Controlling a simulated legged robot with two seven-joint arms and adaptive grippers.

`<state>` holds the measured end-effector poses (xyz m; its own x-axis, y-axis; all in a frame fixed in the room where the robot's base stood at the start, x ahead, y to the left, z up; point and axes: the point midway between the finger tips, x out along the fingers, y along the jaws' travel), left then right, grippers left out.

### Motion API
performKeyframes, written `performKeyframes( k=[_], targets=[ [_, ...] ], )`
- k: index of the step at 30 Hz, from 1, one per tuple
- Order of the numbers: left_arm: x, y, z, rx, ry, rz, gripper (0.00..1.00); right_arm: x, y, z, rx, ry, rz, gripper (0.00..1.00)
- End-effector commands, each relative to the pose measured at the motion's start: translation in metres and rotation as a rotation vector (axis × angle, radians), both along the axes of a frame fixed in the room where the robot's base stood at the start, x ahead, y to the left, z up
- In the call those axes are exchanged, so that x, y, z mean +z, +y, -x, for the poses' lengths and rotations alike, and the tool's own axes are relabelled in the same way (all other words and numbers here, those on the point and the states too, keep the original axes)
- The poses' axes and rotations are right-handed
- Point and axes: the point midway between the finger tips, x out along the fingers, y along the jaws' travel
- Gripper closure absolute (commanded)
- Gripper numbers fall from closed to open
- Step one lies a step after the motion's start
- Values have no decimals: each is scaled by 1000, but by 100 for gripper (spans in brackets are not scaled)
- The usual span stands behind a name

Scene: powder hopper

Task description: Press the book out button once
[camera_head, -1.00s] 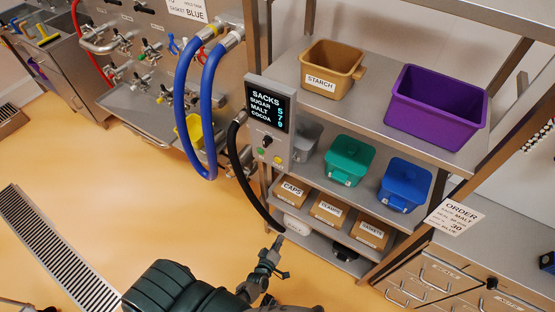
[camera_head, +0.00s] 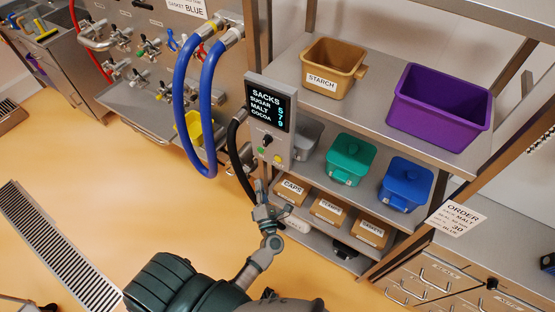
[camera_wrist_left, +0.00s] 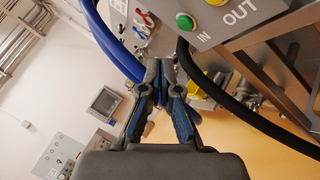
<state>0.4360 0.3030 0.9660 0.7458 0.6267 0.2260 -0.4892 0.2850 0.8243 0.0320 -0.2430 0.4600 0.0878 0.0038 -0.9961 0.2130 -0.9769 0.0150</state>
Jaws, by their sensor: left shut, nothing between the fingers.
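The control box (camera_head: 268,122) hangs on the shelf post, its screen reading SACKS, sugar 5, malt 7, cocoa 9. Below the screen are a black knob, a green button (camera_head: 261,151) and a yellow button (camera_head: 277,160). In the left wrist view the green button (camera_wrist_left: 185,22) sits by the label IN. The yellow button (camera_wrist_left: 216,2), by the label OUT, is cut by the top edge. My left gripper (camera_head: 260,187) is shut and empty, a little below the box and apart from both buttons. Its fingers (camera_wrist_left: 163,68) point up in the wrist view. My right gripper is not in view.
A black hose (camera_head: 234,150) curves beside the box, close to my left gripper. Blue hoses (camera_head: 207,110) hang further left. The shelf at right holds a tan starch bin (camera_head: 332,68), a purple bin (camera_head: 437,105), green and blue tubs, and boxes. Open floor (camera_head: 130,190) lies left.

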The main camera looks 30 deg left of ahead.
Motion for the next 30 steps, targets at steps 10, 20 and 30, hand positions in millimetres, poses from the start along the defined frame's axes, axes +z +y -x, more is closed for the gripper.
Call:
performKeyframes(
  k=[10,20,30],
  targets=[
    [-1,-1,-11,-1,0,-2,100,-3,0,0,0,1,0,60],
    [-2,-5,-56,-2,0,-3,100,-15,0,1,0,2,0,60],
    [-1,-7,-86,-3,3,-4,100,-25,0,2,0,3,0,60]
  ],
)
